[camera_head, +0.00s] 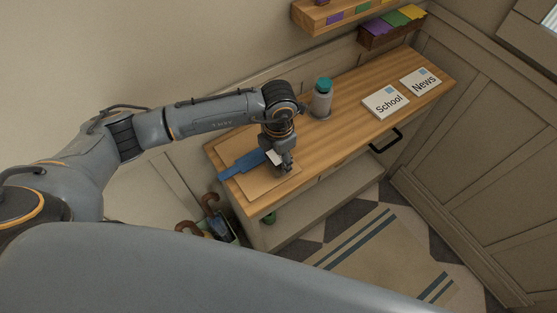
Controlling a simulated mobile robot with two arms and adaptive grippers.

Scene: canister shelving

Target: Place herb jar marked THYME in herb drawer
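I see no herb jar marked THYME and no drawer marked for herbs. A wooden-topped cabinet (335,140) stands against the wall, with a black handle (386,141) on its front. My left gripper (286,170) points down over the left end of the top, at a flat blue item (241,165) with a small white part by the fingers. The blue item lies on a tan board or mat (262,182). The fingers are too small and dark to tell whether they hold it. My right gripper is out of view.
A grey bottle with a teal cap (322,98) stands mid-top. Cards reading School (386,102) and News (421,81) lie to the right. A wall shelf (335,16) and a box of coloured folders (392,29) are behind. Umbrellas (213,222) stand at lower left; a striped rug (385,255) covers the floor.

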